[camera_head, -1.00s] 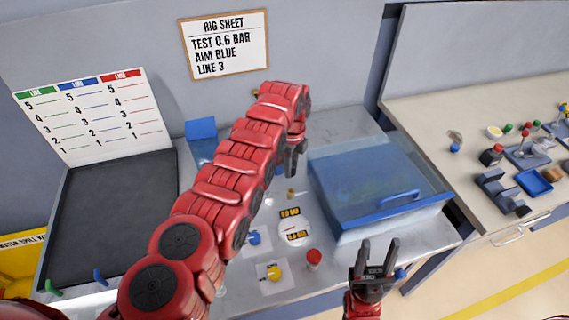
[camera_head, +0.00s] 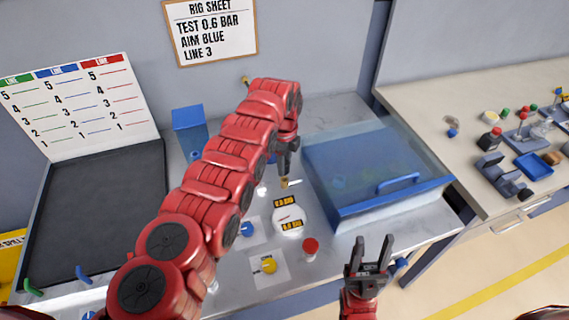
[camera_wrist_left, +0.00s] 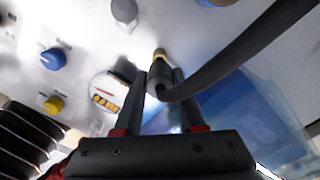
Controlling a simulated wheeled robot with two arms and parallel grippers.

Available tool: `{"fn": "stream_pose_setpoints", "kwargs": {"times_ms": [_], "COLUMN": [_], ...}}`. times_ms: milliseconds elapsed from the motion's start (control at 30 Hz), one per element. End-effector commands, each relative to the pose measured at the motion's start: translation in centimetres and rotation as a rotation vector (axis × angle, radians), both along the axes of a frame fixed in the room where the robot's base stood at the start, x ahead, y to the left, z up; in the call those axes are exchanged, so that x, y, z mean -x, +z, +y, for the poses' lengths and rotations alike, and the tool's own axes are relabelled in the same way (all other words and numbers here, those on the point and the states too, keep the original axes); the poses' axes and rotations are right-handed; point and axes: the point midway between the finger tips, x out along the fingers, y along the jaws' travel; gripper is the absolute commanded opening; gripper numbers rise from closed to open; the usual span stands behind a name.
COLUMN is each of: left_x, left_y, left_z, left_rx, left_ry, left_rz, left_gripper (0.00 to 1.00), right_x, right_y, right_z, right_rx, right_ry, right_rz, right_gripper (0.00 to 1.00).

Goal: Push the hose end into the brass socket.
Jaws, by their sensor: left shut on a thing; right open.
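My left gripper (camera_head: 285,163) is shut on the black hose end (camera_wrist_left: 161,80), with the fingers on either side of it in the left wrist view. The brass socket (camera_head: 284,182) stands on the bench just below this gripper. In the left wrist view the brass socket (camera_wrist_left: 160,55) appears directly beyond the tip of the hose end, roughly in line with it. I cannot tell whether they touch or overlap. The dark hose (camera_wrist_left: 235,50) curves away to the upper right. My right gripper (camera_head: 372,252) is open and empty near the bench's front edge.
A round gauge (camera_head: 288,219), a blue knob (camera_head: 247,229), a yellow knob (camera_head: 269,265) and a red cap (camera_head: 310,246) lie nearer the front. A blue block (camera_head: 188,118) stands behind my left arm.

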Motion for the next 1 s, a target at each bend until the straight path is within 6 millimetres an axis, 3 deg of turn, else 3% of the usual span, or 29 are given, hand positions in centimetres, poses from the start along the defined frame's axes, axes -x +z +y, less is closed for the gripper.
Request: {"fn": "stream_pose_setpoints", "kwargs": {"times_ms": [100,1000], "left_x": [-0.01,0.00], "left_y": [-0.66,-0.55], "left_z": [0.00,-0.04], "left_rx": [0.000,0.000], "left_ry": [0.000,-0.001], "left_rz": [0.000,-0.001], "left_gripper": [0.03,0.03], "right_x": [0.00,0.00], "right_y": [-0.69,-1.08], "right_z": [0.01,0.00], "right_rx": [0.000,0.000], "right_ry": [0.000,0.000], "right_rz": [0.000,0.000], "right_gripper": [0.50,0.50]}}
